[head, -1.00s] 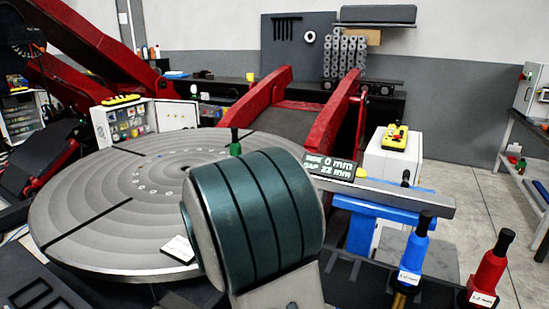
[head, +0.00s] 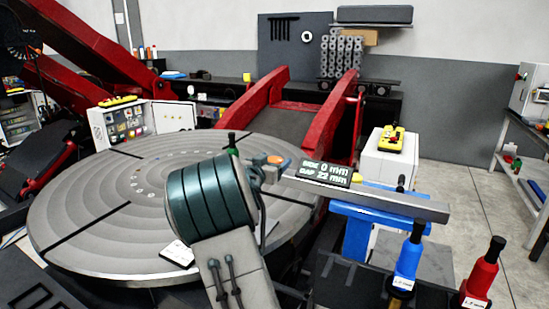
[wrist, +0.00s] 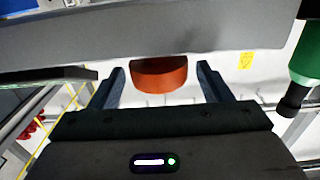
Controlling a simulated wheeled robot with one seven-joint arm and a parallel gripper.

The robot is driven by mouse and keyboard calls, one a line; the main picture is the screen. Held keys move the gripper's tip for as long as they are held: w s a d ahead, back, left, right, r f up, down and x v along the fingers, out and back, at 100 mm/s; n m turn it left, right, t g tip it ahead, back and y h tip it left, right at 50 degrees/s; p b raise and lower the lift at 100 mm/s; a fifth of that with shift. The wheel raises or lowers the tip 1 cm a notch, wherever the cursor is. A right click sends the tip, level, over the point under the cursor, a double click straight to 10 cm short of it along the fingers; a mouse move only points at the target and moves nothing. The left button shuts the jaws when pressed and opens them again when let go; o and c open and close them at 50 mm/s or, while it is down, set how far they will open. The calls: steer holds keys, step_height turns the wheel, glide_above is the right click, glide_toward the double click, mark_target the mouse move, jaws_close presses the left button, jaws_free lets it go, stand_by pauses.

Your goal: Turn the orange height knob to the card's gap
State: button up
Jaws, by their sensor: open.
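The orange height knob (wrist: 160,75) hangs against a grey bar (wrist: 150,35) in the wrist view. My gripper (wrist: 161,84) is open, with one finger on each side of the knob and gaps between. In the head view an orange round top (head: 277,160), apparently the knob, shows beside my teal arm link, which hides most of my gripper. A display (head: 324,172) on the grey beam reads 0 mm above and GAP 22 mm below. A white card (head: 178,252) lies on the round table; its writing is too small to read.
The grooved round table (head: 90,205) fills the left. A green-and-black handle (wrist: 303,60) stands close by at the wrist view's right. Blue (head: 409,262) and red (head: 482,275) bottle-shaped tools stand at front right. Red supports (head: 255,98) rise behind.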

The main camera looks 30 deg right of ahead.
steer(key=shift+w+d, duration=0.25)
steer(key=shift+d, duration=0.2)
steer(key=c, duration=1)
steer(key=shift+o, duration=0.2)
steer(key=shift+r+g+p, duration=0.1)
steer(key=shift+g+p, duration=0.2)
steer(key=shift+p, duration=0.2)
steer(key=shift+a+r+m+g+h+p, duration=0.15)
steer(key=shift+m+g+h+p, duration=0.3)
steer(key=shift+p, duration=0.5)
steer(key=m+g+h+p, duration=0.1)
steer(key=m+g+p, duration=0.1)
steer(key=g+p, duration=0.1)
steer(key=shift+w, duration=0.1)
steer(key=m+g, duration=0.2)
steer(key=g, duration=0.1)
steer(key=m+g+p, duration=0.1)
steer(key=g, duration=0.1)
steer(key=shift+f+m+g+h, duration=0.25)
steer(key=shift+f+m, duration=0.1)
steer(key=shift+m+g+y, duration=0.7)
steer(key=shift+m+g, duration=1.2)
steer(key=shift+g, duration=1)
